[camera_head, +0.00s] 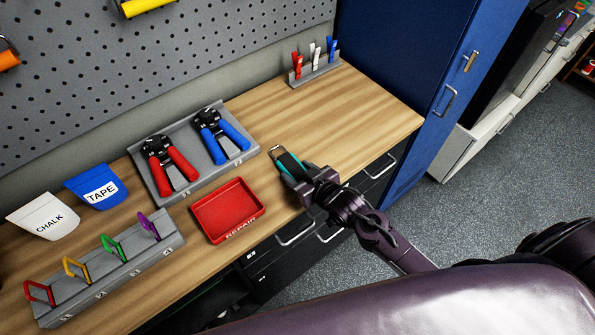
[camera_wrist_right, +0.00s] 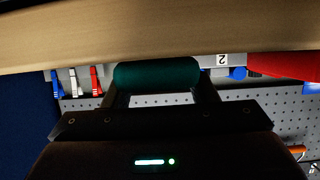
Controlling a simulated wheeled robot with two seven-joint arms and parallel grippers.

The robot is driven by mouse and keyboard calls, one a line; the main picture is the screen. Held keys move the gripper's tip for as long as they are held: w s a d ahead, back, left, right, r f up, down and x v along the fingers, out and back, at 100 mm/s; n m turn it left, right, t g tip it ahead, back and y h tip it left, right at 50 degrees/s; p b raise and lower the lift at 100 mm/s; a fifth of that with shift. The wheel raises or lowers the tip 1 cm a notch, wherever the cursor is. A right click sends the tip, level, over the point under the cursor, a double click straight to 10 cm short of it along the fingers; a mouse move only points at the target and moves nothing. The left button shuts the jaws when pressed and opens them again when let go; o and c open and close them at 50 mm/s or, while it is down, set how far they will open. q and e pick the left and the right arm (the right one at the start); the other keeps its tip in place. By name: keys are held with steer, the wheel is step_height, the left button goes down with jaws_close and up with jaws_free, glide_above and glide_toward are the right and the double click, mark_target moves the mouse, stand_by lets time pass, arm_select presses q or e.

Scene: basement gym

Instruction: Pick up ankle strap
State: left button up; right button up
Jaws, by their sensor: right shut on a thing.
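The ankle strap (camera_head: 286,160) is a small teal and dark band with a light-edged loop at its far end. It is over the wooden bench, right of the blue-handled tool. My right gripper (camera_head: 299,174) is shut on it. In the right wrist view, the teal strap (camera_wrist_right: 155,73) lies between the two fingers of my right gripper (camera_wrist_right: 157,86). I cannot tell whether the strap touches the bench top. The fingers and wrist hide part of it. My left gripper is not in view.
A red repair tray (camera_head: 228,208) is left of my right gripper. A grey tray (camera_head: 160,190) holds red- and blue-handled tools. A rack (camera_head: 315,72) with clips is at the back. A carabiner rack (camera_head: 110,275) is at the front left. Bench right of the strap is clear.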

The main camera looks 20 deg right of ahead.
mark_target(299, 174)
step_height(299, 174, up, 20)
steer(key=b, duration=0.2)
steer(key=shift+f, duration=0.1)
stand_by(0.7)
